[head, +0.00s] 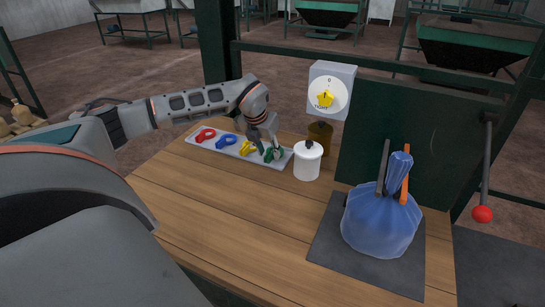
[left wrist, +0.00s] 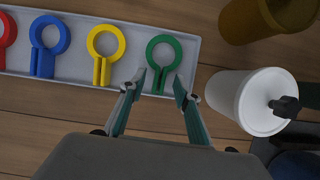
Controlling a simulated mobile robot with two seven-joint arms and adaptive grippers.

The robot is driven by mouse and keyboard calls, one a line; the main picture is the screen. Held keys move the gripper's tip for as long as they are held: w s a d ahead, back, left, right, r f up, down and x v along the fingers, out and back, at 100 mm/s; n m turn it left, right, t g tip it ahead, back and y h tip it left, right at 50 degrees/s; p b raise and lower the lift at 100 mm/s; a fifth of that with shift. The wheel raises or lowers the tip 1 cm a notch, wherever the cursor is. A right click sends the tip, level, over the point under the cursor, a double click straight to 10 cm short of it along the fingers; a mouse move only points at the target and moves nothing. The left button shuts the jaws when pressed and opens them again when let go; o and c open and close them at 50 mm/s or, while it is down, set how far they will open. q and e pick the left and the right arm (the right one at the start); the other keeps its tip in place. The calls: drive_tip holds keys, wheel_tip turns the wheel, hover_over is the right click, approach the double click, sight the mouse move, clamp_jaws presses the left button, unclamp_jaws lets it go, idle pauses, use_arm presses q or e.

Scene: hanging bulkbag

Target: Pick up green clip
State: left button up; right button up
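The green clip (left wrist: 164,51) lies at the right end of a grey tray (left wrist: 205,18), its ring away from me and its two prongs toward my gripper. My left gripper (left wrist: 160,84) is open, with its fingertips on either side of the clip's prongs; I cannot tell whether they touch it. In the head view the green clip (head: 273,154) is partly hidden by the left gripper (head: 269,147). My right gripper is not in view.
In the same tray lie a yellow clip (head: 247,148), a blue clip (head: 226,141) and a red clip (head: 205,135). A white lidded pot (head: 307,162) stands close right of the tray. A blue bag (head: 380,222) sits on a dark mat (head: 325,243). The front table is clear.

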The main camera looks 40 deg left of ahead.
use_arm(q)
drive_tip(key=shift+w+a+f, duration=0.1)
drive_tip(key=shift+w+f, duration=0.1)
drive_tip(key=shift+f, duration=0.35)
drive_tip(key=c, duration=0.9)
drive_tip(key=shift+r, duration=0.2)
